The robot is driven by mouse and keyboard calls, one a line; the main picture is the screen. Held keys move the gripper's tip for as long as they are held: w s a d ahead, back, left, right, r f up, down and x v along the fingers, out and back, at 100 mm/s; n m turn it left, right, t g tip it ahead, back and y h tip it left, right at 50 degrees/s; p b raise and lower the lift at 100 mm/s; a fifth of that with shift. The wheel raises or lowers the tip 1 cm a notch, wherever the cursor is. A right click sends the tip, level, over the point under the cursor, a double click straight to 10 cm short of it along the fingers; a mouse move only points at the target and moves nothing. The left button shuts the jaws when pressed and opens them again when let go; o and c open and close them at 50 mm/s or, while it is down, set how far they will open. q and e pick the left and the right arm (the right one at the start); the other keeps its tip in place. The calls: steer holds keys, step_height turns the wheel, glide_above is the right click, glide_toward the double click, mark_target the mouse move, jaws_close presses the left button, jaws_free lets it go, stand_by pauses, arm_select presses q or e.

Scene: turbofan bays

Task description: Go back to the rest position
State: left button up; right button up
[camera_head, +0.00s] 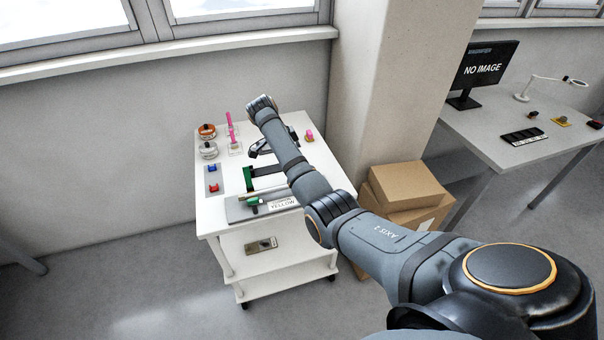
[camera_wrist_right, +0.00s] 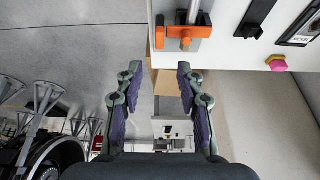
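My right arm (camera_head: 380,240) reaches in from the lower right of the head view, over a white trolley (camera_head: 222,218). My right gripper (camera_head: 262,149) is partly hidden behind the arm there. In the right wrist view, the right gripper (camera_wrist_right: 157,76) has its two fingers well apart with nothing between them. A white surface with an orange clamp-like part (camera_wrist_right: 187,40) and a pink button (camera_wrist_right: 277,63) lies beyond the fingertips. My left gripper is not in the head view.
The trolley carries an orange roll (camera_head: 207,131), a pale roll (camera_head: 209,151), a green fixture (camera_head: 249,178) and a plate labelled YELLOW. Cardboard boxes (camera_head: 405,184) stand right of it. A desk (camera_head: 505,148) with a monitor (camera_head: 482,70) is farther right.

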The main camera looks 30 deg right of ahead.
steer(key=shift+w+a+r, duration=0.1)
steer(key=shift+a+r, duration=0.05)
steer(key=shift+r, duration=0.3)
